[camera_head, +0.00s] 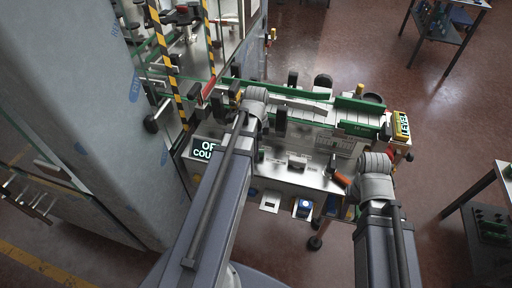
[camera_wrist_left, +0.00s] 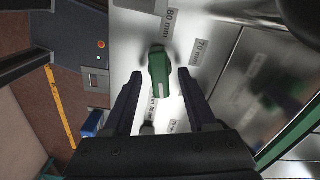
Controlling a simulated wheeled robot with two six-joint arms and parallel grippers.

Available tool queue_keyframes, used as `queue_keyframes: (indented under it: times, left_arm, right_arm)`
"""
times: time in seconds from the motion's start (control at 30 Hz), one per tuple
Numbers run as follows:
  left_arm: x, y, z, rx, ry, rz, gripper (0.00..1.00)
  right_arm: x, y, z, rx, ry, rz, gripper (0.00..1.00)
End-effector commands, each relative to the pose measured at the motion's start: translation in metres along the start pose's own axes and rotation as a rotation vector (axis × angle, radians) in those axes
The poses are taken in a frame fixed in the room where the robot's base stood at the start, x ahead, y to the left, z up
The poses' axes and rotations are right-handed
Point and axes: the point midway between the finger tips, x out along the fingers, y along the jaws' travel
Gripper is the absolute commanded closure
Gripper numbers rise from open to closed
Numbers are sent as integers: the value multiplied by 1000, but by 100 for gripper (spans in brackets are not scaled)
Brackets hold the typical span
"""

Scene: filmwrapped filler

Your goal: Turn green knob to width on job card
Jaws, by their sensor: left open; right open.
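The green knob (camera_wrist_left: 160,75) shows in the left wrist view on a bright metal plate. Its white mark faces the lower part of the picture. Labels around it read 80 mm (camera_wrist_left: 172,21) and 70 mm (camera_wrist_left: 201,52); others are partly hidden. My left gripper (camera_wrist_left: 159,84) is open, with one finger on each side of the knob and gaps visible. In the head view the left gripper (camera_head: 242,98) is over the machine, and its arm hides the knob. My right gripper (camera_head: 340,172) is open near the machine's front right. I cannot make out a job card.
The conveyor machine has green rails (camera_head: 283,90) and a yellow LEVEL box (camera_head: 401,125) at its right end. An orange handle (camera_head: 342,180) is beside my right gripper.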

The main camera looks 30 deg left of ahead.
Motion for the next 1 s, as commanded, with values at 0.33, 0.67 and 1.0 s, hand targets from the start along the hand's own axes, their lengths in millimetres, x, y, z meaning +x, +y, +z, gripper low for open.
queue_keyframes:
  times: [0.33, 0.67, 1.0]
  left_arm:
    - [-11, 0, 0, 0, 0, 0, 43]
    - [-51, 0, 0, 0, 0, 0, 43]
    - [-79, 0, 0, 0, 0, 0, 43]
  right_arm:
    - [-11, 1, 1, 0, 0, 0, 43]
    - [-51, 5, 3, -2, 0, 0, 43]
    - [-79, 7, 5, 2, 0, -1, 43]
